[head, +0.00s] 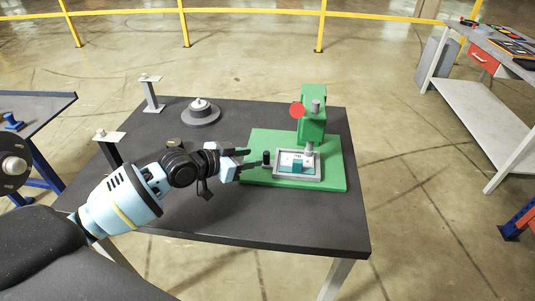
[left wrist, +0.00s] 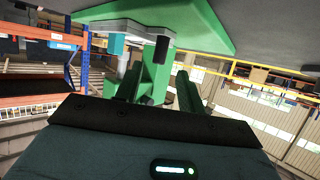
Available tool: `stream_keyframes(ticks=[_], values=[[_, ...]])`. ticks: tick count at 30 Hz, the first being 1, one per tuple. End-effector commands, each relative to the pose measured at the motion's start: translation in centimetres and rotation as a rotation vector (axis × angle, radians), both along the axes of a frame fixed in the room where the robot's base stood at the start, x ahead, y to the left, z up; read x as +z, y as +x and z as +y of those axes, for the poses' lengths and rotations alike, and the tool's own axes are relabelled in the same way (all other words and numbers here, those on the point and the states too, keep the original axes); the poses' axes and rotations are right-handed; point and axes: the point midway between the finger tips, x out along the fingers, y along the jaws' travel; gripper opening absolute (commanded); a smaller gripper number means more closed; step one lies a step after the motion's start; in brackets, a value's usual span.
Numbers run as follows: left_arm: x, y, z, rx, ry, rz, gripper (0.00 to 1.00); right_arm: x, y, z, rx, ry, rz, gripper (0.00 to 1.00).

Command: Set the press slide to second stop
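The green press (head: 313,112) stands on a green base plate (head: 258,146) on the dark table. Its slide (head: 318,171) is a grey-framed tray with a pale and teal inside, lying below the press head. A short black handle (head: 266,157) stands at the slide's left end. My left gripper (head: 250,160) is open just left of the handle, fingers pointing at it. In the left wrist view the dark handle (left wrist: 161,54) appears between the two spread fingers, beyond or near their tips; contact cannot be told. Stop marks are too small to read. My right gripper is not in view.
A grey round stepped part (head: 201,113) and a small post stand (head: 151,95) are at the table's back left. A second stand (head: 109,145) is at the left edge. The table (head: 235,219) is clear in front of the press.

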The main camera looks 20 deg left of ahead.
Motion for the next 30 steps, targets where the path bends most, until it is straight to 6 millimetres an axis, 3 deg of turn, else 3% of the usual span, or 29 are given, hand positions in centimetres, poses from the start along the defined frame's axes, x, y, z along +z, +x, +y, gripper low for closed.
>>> stream_keyframes(ticks=[12,25,30], values=[[-2.3,4.7,-2.6,0.000,-0.002,0.001,0.39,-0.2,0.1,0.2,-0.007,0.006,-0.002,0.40],[-2.6,5.5,-3.0,-0.001,0.000,0.001,0.39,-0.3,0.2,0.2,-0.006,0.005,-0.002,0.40],[-2.6,5.4,-3.0,-0.001,0.000,0.001,0.18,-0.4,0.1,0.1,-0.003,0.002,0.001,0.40]])
